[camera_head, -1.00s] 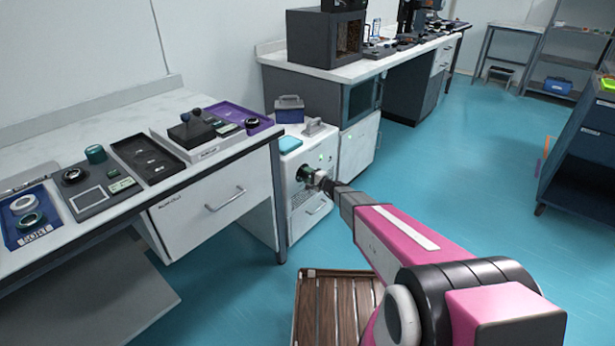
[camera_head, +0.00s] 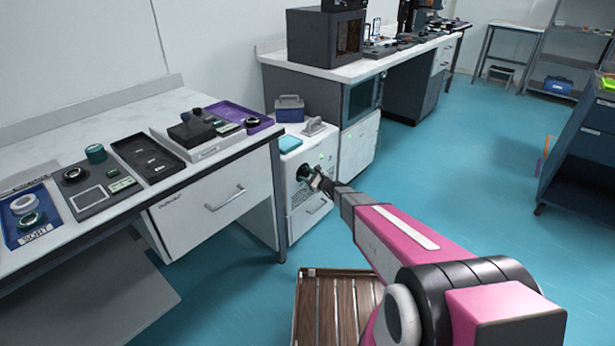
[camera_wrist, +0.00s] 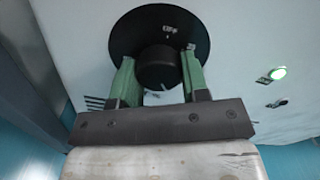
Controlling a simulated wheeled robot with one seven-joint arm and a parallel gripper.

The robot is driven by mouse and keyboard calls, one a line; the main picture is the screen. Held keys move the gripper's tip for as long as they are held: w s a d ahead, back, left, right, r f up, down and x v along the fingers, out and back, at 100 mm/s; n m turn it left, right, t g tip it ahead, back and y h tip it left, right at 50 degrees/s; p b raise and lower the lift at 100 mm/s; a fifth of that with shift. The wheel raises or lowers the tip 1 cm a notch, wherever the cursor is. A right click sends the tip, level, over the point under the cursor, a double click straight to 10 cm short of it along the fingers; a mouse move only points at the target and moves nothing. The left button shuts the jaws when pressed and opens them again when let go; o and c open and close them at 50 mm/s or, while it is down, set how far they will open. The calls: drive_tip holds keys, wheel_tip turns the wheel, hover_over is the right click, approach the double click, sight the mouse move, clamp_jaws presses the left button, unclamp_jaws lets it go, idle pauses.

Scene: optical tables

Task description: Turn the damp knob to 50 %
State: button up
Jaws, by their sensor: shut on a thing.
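The damp knob (camera_wrist: 158,68) is a dark round knob on a black disc (camera_wrist: 127,35) on the front of a white cabinet (camera_head: 299,220). In the head view my gripper (camera_head: 309,176) reaches the cabinet front and hides most of the knob. The scale value at the knob cannot be read.
A green lit lamp (camera_wrist: 278,73) is on the cabinet face to the right of the knob. A teal item (camera_head: 290,143) and a grey handled object (camera_head: 314,126) lie on the cabinet top. A wooden slatted platform (camera_head: 335,310) is on the floor below my arm.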

drive_tip(key=m, duration=0.6)
drive_tip(key=shift+s+f+m, duration=0.1)
drive_tip(key=shift+s+m, duration=0.05)
drive_tip(key=shift+m, duration=0.15)
drive_tip(key=m, duration=0.5)
drive_tip(key=shift+s, duration=0.1)
idle(0.3)
drive_tip(key=o, duration=0.9)
drive_tip(key=shift+a, duration=0.1)
drive_tip(key=v, duration=1)
drive_tip(key=shift+s+d, duration=0.25)
drive_tip(key=shift+d, duration=0.1)
